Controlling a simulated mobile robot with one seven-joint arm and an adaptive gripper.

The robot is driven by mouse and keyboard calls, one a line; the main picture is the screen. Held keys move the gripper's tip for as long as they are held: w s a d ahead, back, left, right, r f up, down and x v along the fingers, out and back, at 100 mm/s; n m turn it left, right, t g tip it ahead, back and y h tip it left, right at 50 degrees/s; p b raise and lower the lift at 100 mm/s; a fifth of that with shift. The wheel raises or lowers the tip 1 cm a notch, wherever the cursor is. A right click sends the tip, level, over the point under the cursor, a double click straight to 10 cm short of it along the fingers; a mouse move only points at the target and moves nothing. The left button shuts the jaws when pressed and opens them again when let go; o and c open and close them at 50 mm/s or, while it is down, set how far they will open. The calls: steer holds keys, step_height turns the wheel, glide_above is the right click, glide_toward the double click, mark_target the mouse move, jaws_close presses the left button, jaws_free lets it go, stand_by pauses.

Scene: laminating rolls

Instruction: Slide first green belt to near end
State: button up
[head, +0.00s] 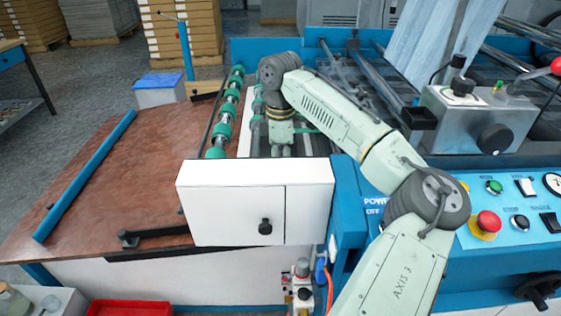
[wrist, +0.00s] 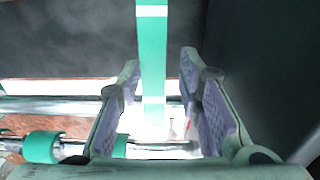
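A green belt (wrist: 152,60) runs up the wrist view as a flat strip with pale marks across it. My gripper (wrist: 160,88) is open, with one finger on each side of the belt. Gaps show between the belt and both fingers. The belt's lower end fades into a bright glare near a metal shaft, so its contact there is unclear. In the head view my gripper (head: 282,150) points down into the machine behind the white box, and its fingertips are partly hidden. Only a thin bit of green shows beside it there.
A shaft with several green rollers (head: 222,132) stands left of my gripper; one roller (wrist: 42,147) shows at lower left in the wrist view. The white box (head: 230,205) is in front. The brown feed table (head: 110,180) is mostly clear. A control panel (head: 510,215) lies right.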

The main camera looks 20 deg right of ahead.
steer(key=shift+o, duration=0.7)
steer(key=shift+w, duration=0.1)
steer(key=shift+r, duration=0.4)
step_height(320, 180, up, 11)
